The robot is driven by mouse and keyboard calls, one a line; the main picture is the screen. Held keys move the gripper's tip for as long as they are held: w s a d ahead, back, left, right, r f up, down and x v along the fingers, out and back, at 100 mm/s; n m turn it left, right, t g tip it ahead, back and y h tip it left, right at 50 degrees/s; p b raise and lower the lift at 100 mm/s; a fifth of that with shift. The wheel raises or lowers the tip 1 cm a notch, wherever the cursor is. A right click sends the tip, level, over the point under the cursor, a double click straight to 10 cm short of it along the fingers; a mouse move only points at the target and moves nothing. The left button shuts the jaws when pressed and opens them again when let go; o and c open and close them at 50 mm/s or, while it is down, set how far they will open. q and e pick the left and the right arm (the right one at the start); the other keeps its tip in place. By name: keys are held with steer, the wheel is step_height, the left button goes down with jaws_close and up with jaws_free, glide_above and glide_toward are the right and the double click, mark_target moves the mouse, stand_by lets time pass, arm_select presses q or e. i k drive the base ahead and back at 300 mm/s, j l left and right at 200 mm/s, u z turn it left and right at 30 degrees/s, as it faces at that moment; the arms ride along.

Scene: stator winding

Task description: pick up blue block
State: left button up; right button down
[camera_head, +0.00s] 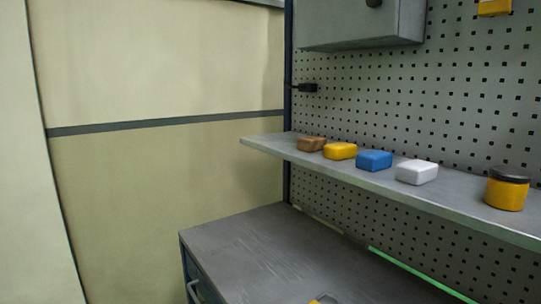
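The blue block (374,161) lies on a grey shelf (270,146) fixed in front of a pegboard. It sits in a row between a yellow block (340,151) on its left and a white block (416,172) on its right, with small gaps. Neither of my grippers shows in the head view, so I cannot see where they are or whether they hold anything.
A brown block (311,144) stands at the row's left end. A yellow jar with a black lid (508,189) stands farther right. Below is a grey worktop (250,250), mostly bare, with a partly cut-off yellow item at the bottom edge. A grey box (360,28) hangs above.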

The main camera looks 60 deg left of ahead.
mark_target(374, 161)
steer(key=u, duration=1.1)
